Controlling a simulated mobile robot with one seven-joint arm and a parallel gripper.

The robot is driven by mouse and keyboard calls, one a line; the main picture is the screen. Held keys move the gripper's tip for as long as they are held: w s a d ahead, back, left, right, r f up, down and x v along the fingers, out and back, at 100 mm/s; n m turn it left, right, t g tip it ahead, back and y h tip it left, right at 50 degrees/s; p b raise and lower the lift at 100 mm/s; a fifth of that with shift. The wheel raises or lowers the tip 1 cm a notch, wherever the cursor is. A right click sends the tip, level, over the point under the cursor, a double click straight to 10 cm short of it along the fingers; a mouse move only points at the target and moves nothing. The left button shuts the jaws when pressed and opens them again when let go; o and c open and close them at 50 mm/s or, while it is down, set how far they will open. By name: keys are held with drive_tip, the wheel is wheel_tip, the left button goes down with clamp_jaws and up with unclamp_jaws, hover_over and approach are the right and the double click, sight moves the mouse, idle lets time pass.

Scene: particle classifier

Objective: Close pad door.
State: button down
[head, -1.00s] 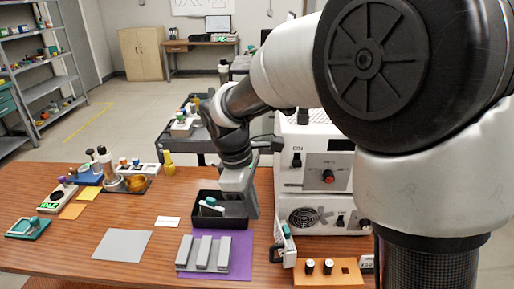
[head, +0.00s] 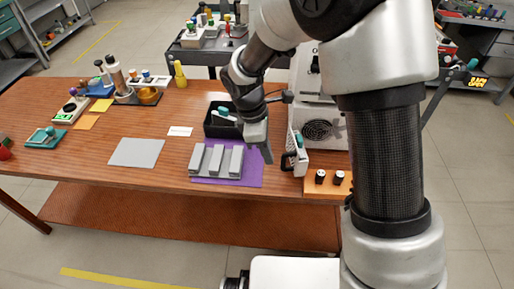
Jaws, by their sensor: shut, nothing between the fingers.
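The white machine (head: 328,112) with a round fan grille stands at the right of the wooden table, partly hidden by my arm. A narrow white door (head: 303,160) with a teal part (head: 299,139) and a dark handle (head: 288,161) stands out from its front left side, apparently open. My gripper (head: 267,159) is shut and empty. It points down just left of the door, with a small gap between them in the picture. I cannot tell its exact height or whether it is nearer to me than the door.
A black bin (head: 210,130) is behind my gripper. A grey ribbed block (head: 216,160) on a purple mat (head: 240,182) lies left of it. An orange block with black knobs (head: 328,190) sits in front of the machine.

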drive_tip(key=shift+d, duration=0.85)
drive_tip(key=shift+s+d, duration=0.15)
